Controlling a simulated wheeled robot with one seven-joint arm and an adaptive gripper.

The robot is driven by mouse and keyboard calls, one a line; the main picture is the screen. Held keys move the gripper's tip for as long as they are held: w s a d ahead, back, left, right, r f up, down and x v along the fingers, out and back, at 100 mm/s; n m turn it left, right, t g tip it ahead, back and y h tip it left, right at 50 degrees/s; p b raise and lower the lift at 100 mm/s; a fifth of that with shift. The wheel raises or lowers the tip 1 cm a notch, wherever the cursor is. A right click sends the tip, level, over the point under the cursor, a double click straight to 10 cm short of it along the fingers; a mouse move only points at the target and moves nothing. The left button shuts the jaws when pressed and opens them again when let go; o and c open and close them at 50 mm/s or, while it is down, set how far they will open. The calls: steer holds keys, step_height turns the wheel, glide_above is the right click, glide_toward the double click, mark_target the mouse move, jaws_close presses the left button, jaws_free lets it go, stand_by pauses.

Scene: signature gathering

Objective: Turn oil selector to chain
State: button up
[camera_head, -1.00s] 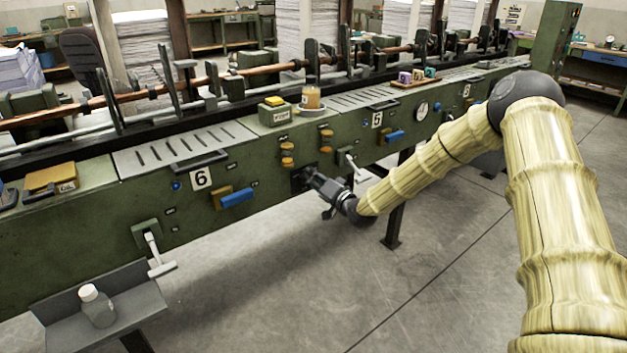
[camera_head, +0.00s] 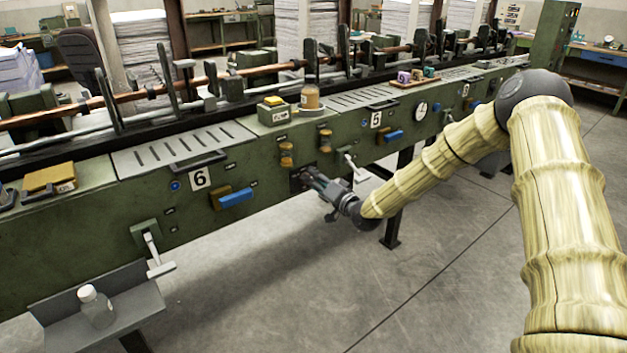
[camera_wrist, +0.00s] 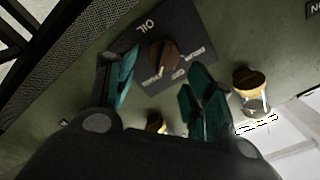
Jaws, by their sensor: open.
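The oil selector is a brown knob (camera_wrist: 162,54) on a dark plate (camera_wrist: 180,32) marked OIL, seen in the wrist view on the green machine front. Several small position labels lie below the knob; I cannot read them surely. My gripper (camera_wrist: 160,85) is open, with its teal fingers on either side of the knob's lower area. I cannot tell whether either finger touches it. In the head view my gripper (camera_head: 308,178) points at the machine front, and it hides most of the selector there.
A blue handle (camera_head: 236,198) is farther left. The floor in front is clear.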

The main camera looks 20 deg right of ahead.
steer(key=v, duration=1)
steer(key=shift+s, duration=0.15)
steer(key=shift+d, duration=0.1)
